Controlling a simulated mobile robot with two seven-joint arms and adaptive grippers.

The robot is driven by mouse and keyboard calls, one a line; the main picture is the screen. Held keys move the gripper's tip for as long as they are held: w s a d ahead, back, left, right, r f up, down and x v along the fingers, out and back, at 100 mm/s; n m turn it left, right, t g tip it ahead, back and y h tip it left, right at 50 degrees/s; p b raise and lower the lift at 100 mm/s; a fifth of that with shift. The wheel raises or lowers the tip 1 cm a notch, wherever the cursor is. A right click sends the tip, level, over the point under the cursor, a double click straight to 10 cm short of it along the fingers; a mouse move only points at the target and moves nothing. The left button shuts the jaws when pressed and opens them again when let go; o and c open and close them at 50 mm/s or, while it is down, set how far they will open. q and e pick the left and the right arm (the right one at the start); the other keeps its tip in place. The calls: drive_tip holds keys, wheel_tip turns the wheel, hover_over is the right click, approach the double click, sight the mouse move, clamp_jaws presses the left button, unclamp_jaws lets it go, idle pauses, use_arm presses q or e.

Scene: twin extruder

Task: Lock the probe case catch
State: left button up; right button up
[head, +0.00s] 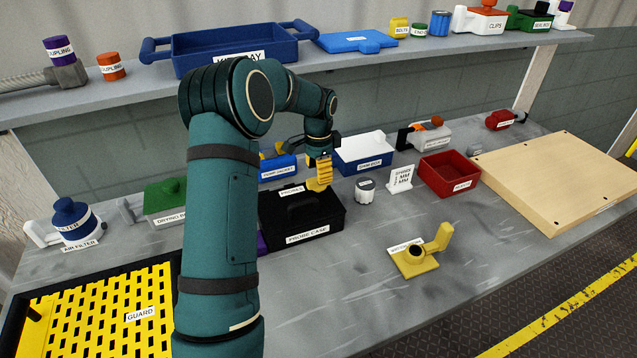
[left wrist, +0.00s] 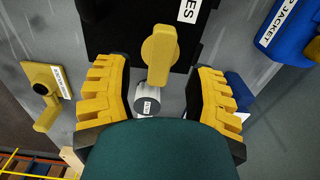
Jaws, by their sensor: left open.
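The black probe case (head: 292,228) stands closed on the bench, with a handle on its lid and a "PROBE CASE" label on its front. In the left wrist view the case is the dark shape (left wrist: 110,30) at the top. A yellow catch lever (left wrist: 160,57) shows against the case edge there. My left gripper (head: 321,172) is over the case's far right corner. In the left wrist view my left gripper (left wrist: 160,95) is open, its yellow fingers apart on either side of the lever's near end, with gaps on both sides. My right gripper is not in view.
A grey-white cylinder (head: 366,191) stands just right of the case. A blue bin (head: 363,155), a red bin (head: 450,176) and a yellow bracket (head: 420,257) are nearby. A yellow guard tray (head: 100,310) lies front left. Bench in front of the case is clear.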

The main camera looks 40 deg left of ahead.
sight(319, 185)
use_arm(q)
drive_tip(key=shift+f, duration=1.9)
clamp_jaws()
